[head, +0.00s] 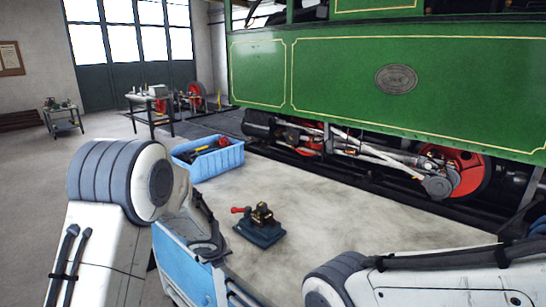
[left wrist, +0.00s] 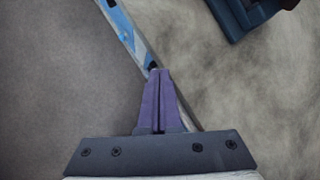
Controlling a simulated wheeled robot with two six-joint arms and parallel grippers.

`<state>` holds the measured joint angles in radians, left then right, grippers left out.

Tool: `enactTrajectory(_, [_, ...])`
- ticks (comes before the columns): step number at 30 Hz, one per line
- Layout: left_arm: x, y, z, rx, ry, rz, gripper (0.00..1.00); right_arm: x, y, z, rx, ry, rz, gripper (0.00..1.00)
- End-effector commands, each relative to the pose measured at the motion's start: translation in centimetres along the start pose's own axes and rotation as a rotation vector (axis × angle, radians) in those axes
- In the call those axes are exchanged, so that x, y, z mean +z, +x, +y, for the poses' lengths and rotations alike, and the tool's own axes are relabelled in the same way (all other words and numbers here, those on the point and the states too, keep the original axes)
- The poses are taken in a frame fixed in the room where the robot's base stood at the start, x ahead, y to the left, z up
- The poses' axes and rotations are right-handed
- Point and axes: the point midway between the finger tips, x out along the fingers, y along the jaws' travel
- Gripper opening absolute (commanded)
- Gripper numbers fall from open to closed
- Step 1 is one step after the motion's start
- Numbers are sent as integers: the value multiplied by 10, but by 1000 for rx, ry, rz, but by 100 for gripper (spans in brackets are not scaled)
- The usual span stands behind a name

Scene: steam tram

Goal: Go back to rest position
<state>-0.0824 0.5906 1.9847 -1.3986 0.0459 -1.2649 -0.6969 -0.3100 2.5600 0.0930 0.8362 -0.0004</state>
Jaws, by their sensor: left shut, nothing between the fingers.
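My left gripper (left wrist: 160,72) shows in the left wrist view with its two purple fingers pressed together and nothing between them. It is above the blue and white edge (left wrist: 128,32) of a worktable. In the head view my left arm bends at the lower left, and its fingers cannot be made out. My right arm crosses the lower right corner of the head view; its gripper is out of view.
The worn pale worktable top (head: 335,215) holds a blue crate (head: 222,163) with tools and a dark blue device with a red handle (head: 260,228). A green steam tram (head: 335,75) stands behind. The table's middle right is clear.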

Motion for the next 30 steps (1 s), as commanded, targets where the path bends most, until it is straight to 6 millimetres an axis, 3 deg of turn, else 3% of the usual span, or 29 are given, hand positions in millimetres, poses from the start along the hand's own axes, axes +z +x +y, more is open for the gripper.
enactTrajectory(1, [-4,-26,-13,14,-143,-24,0,0,0,0,0,0,0,91])
enactTrajectory(3, [-14,-56,-21,40,-363,-42,0,0,-1,0,0,0,0,91])
enactTrajectory(8, [-60,-124,-28,111,-865,-41,0,0,-1,0,0,0,0,91])
enactTrajectory(12, [-120,-180,-23,207,-1286,7,0,0,-2,0,0,0,0,91])
enactTrajectory(18, [-212,-247,-7,419,-1764,109,0,0,-3,0,0,0,0,91])
enactTrajectory(21, [-246,-271,0,526,-1910,148,0,0,-3,0,0,0,0,91])
enactTrajectory(24, [-268,-286,5,608,-2001,171,0,0,-3,0,0,0,0,91])
enactTrajectory(30, [-282,-296,8,666,-2057,184,0,0,-3,0,0,0,0,91])
